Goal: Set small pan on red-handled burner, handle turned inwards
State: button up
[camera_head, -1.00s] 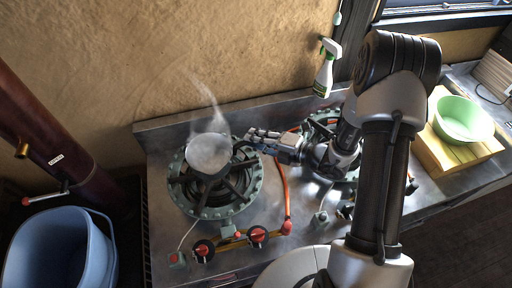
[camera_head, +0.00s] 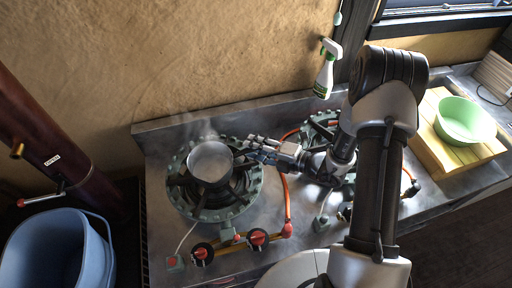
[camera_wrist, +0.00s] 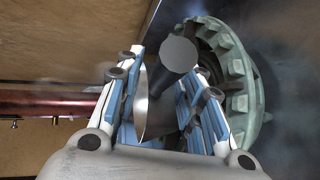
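The small pan (camera_head: 211,162), round and silvery grey, is over the left burner (camera_head: 183,205), towards its back; contact with the grate cannot be told. Its short dark handle points right, towards the second burner. The left burner has a green toothed ring and red knobs (camera_head: 257,238) in front. My gripper (camera_head: 262,148) reaches in from the right and appears shut around the handle. In the wrist view, my gripper's fingers (camera_wrist: 167,65) flank the dark handle, and the burner's ring (camera_wrist: 240,90) is on the right. The fingers partly hide the grip.
A second burner (camera_head: 325,120) is on the right, partly behind my arm. An orange hose (camera_head: 288,205) runs between the burners. A spray bottle (camera_head: 325,72) stands at the back. A green bowl (camera_head: 464,120) is on a yellow board at right. A blue bucket (camera_head: 55,255) is at lower left.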

jog(key=shift+d+r, duration=0.1)
jog(key=shift+r, duration=0.1)
jog(key=p+v, duration=0.3)
jog(key=v, duration=0.8)
jog(key=s+a+r+n+g+h, duration=0.25)
jog(key=s+r+n+g, duration=0.4)
jog(key=n, duration=0.55)
jog(key=s+a+r+n+g+h, duration=0.1)
jog(key=s+a+r+n+g, duration=0.25)
jog(key=s+r+n, duration=0.65)
jog(key=s+d+r+n+t+h, duration=0.1)
jog(key=d+r+n+t+h, duration=0.2)
jog(key=n, duration=0.7)
jog(key=s+d+r+n+t+h, duration=0.2)
jog(key=d+r+n+t+h, duration=0.1)
jog(key=n, duration=0.7)
jog(key=shift+s+d+r+n+h, duration=0.35)
jog(key=shift+d+r+h, duration=0.2)
jog(key=shift+r+h, duration=0.75)
jog(key=shift+f+h, duration=0.25)
jog(key=shift+f, duration=0.05)
